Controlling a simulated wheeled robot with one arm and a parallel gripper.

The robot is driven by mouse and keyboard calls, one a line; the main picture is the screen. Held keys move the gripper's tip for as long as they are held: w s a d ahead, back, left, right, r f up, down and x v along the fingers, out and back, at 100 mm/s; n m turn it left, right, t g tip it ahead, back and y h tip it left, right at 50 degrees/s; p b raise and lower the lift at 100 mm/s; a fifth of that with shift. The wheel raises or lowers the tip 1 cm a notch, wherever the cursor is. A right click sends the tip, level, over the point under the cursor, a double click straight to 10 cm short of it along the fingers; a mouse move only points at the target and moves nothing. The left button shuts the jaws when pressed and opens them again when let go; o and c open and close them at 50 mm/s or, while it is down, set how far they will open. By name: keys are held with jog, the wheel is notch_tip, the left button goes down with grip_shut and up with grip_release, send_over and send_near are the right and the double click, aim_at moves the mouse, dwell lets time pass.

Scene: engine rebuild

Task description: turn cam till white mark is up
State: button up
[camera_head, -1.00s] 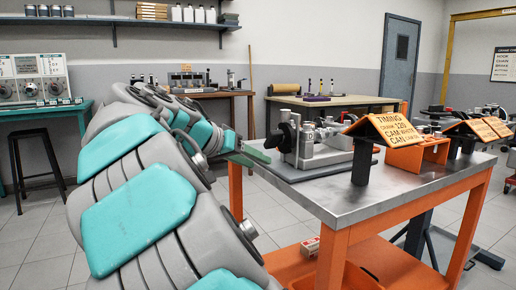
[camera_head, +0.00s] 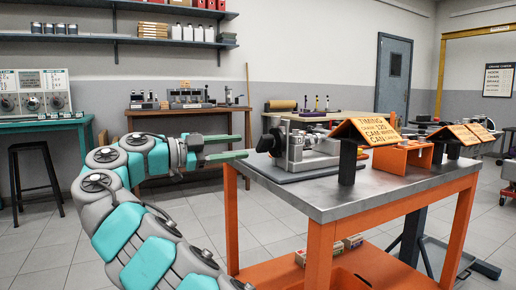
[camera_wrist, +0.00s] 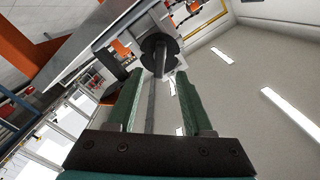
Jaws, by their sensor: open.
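The engine fixture (camera_head: 300,150), a grey block with metal cylinders, stands on a dark plate on the steel-topped orange bench. A black round part (camera_head: 268,143), which may be the cam's end or knob, is at its left side. My gripper (camera_head: 244,146) points right at the bench's left corner, its two green fingers apart and empty, left of that part. In the wrist view my gripper (camera_wrist: 160,74) is open below a black disc (camera_wrist: 158,48) with a dark rod, which appears just beyond the fingertips. I cannot make out a white mark.
An orange timing sign (camera_head: 368,131) stands on a black post on the bench (camera_head: 400,192). Small boxes (camera_head: 342,245) lie on the lower shelf. A black stool (camera_head: 36,172) stands left.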

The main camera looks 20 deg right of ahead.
aim_at(259, 145)
jog(key=shift+w+d+b, duration=0.1)
jog(key=shift+d+b, duration=0.75)
jog(key=shift+d, duration=2.55)
grip_shut()
